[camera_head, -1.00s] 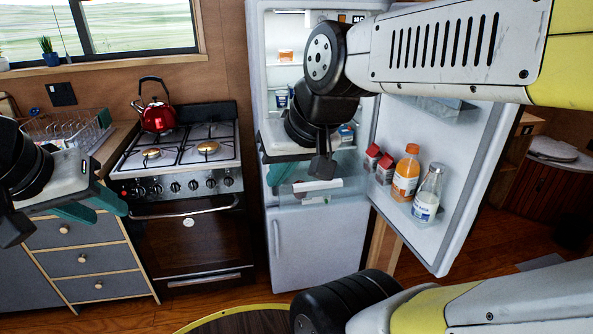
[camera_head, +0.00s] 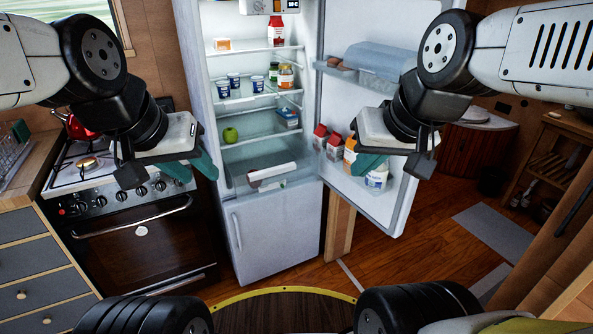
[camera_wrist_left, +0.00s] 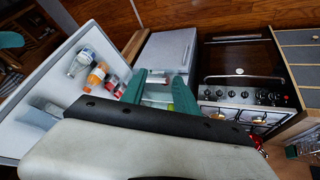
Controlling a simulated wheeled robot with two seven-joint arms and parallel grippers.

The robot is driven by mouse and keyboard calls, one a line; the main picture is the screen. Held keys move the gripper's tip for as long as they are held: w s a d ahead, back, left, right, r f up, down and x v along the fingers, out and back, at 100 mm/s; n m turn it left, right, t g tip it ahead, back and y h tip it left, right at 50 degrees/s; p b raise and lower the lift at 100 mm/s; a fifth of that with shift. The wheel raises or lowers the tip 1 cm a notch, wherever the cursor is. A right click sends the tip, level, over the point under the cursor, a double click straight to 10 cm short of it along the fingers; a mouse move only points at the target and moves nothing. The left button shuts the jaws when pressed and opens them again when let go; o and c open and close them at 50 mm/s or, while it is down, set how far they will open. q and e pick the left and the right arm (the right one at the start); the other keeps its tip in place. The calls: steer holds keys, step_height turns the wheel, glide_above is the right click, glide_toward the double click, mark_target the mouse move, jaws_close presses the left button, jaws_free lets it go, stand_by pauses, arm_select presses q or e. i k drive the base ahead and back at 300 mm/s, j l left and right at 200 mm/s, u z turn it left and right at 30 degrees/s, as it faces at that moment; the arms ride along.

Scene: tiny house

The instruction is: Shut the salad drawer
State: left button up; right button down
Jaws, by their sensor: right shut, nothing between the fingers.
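The salad drawer (camera_head: 238,180) is a clear bin with a white handle strip at the bottom of the open fridge's cold compartment. It appears pulled out, its front standing forward of the shelf above. My left gripper (camera_head: 198,171) is in front of the stove and fridge's left edge, left of the drawer and apart from it. In the left wrist view its green fingers (camera_wrist_left: 162,88) are spread with nothing held, and part of the drawer shows beyond them. My right gripper (camera_head: 372,165) is shut and empty, in front of the open fridge door, right of the drawer.
The fridge door (camera_head: 400,195) stands open to the right, with cartons and bottles on its shelf. Yogurt cups (camera_head: 234,81) and a green apple (camera_head: 230,135) are on the fridge shelves. The stove (camera_head: 130,220) is at the left. Floor shows right of the fridge.

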mark_target(283, 168)
steer(key=i+j+z, duration=0.15)
steer(key=j+z, duration=0.2)
steer(key=z, duration=0.15)
steer(key=i+j+z, duration=0.1)
steer(key=j+z, duration=0.25)
steer(key=z, duration=0.15)
steer(key=j+z, duration=0.45)
